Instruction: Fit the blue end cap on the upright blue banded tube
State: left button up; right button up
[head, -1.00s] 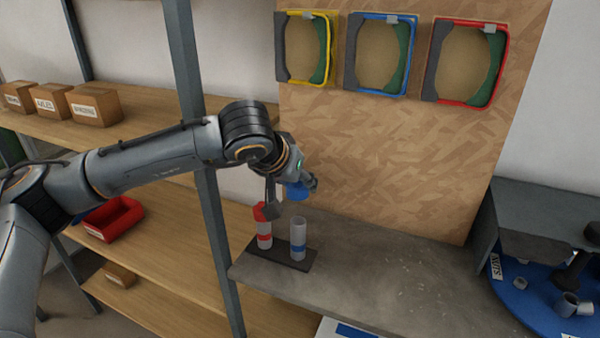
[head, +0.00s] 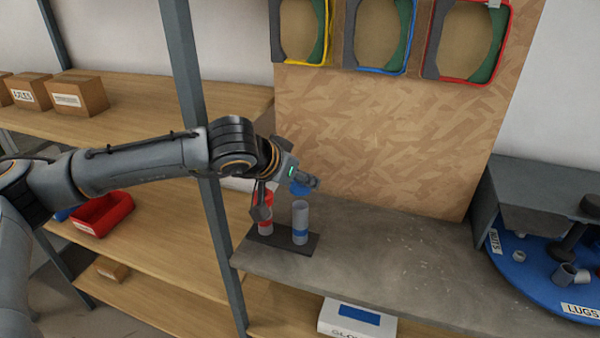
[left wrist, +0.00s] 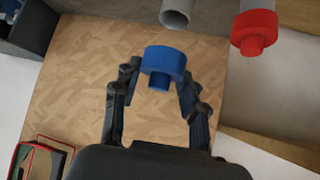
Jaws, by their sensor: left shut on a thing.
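The blue end cap (left wrist: 163,64) is between the fingers of my left gripper (left wrist: 158,88) in the left wrist view, gripped at its sides. In the head view the cap (head: 299,189) is just above the upright blue banded tube (head: 300,222), apart from its rim as far as I can tell. The tube is grey with a blue band and an open top; its open end (left wrist: 174,18) also shows in the left wrist view. My left gripper (head: 308,186) is shut on the cap. My right gripper is in neither view.
A red banded tube with a red cap (left wrist: 254,32) stands to the left of the blue banded one, partly behind my gripper. Both stand on a dark base (head: 270,240) on the grey bench (head: 400,265). A blue turntable (head: 530,270) is at right. The bench middle is clear.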

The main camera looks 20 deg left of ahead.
aim_at(304, 202)
pick_arm(q)
jog(key=shift+f, duration=0.65)
jog(key=shift+f+b, duration=0.65)
jog(key=shift+f, duration=0.35)
jog(key=shift+f+b, duration=0.9)
jog(key=shift+b, duration=0.15)
jog(key=shift+f+b, duration=0.25)
jog(key=shift+b, duration=0.05)
jog(key=shift+f+b, duration=0.3)
jog(key=shift+b, duration=0.1)
jog(key=o, duration=0.8)
jog(key=shift+o, duration=0.2)
jog(key=v, duration=1.2)
